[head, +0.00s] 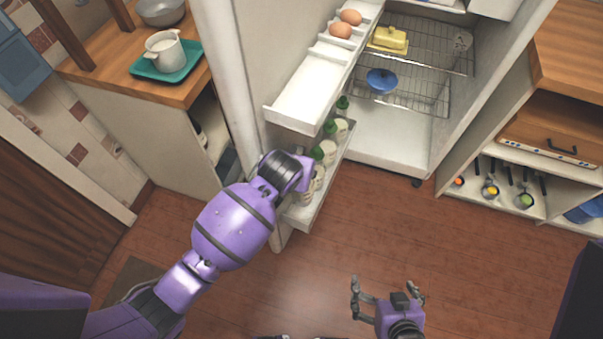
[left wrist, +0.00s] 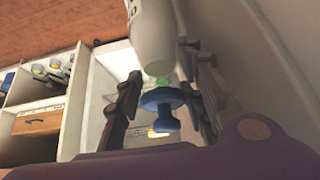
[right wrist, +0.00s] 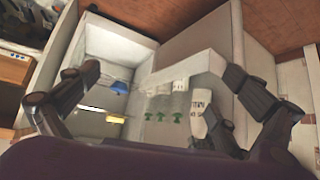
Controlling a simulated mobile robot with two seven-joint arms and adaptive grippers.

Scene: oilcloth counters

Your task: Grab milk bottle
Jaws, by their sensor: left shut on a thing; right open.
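Several white milk bottles with green caps (head: 329,150) stand in the low door shelf (head: 312,207) of the open fridge. They also show in the right wrist view (right wrist: 160,104). My left arm reaches over this shelf, and its wrist hides the fingers in the head view. In the left wrist view my left gripper (left wrist: 163,82) is shut on a white milk bottle (left wrist: 152,38), whose green cap is partly visible. My right gripper (head: 387,287) is open and empty above the floor, away from the bottles.
The upper door shelf (head: 300,105) holds eggs (head: 341,30). Inside the fridge are a butter dish (head: 389,40) and a blue lidded bowl (head: 381,81). Counters stand left and right; a white pitcher (head: 163,49) sits on a green tray. The wooden floor (head: 400,220) in front is clear.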

